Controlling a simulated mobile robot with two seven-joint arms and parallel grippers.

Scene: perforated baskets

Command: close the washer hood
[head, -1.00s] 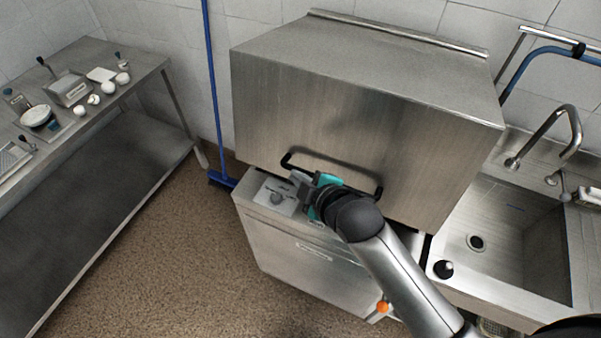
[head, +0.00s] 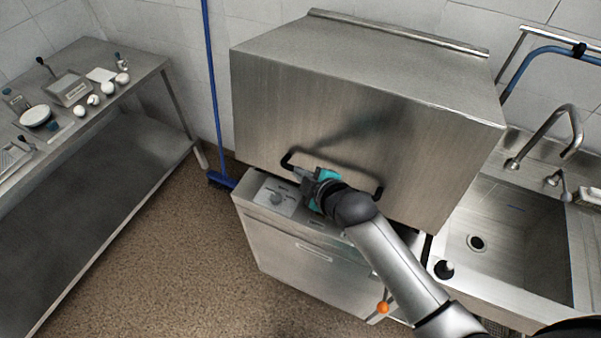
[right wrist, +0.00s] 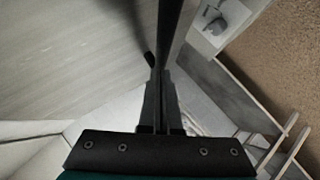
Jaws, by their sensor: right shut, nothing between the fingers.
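The washer hood (head: 330,110) is a large steel box above the washer base (head: 300,245). A black bar handle (head: 290,158) runs along the lower front of the hood. A pale strip shows under the hood's lower right edge; I cannot tell how wide the gap is. My right gripper (head: 303,174) is shut and empty at the left part of the handle, partly covering it. In the right wrist view the shut fingers (right wrist: 160,80) line up with the dark handle bar (right wrist: 170,30); I cannot tell whether they touch. My left gripper is not in view.
A control panel with a knob (head: 277,199) lies just below the handle. A sink (head: 520,235) with a tap stands to the right. A steel table (head: 110,120) with dishes and eggs stands on the left.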

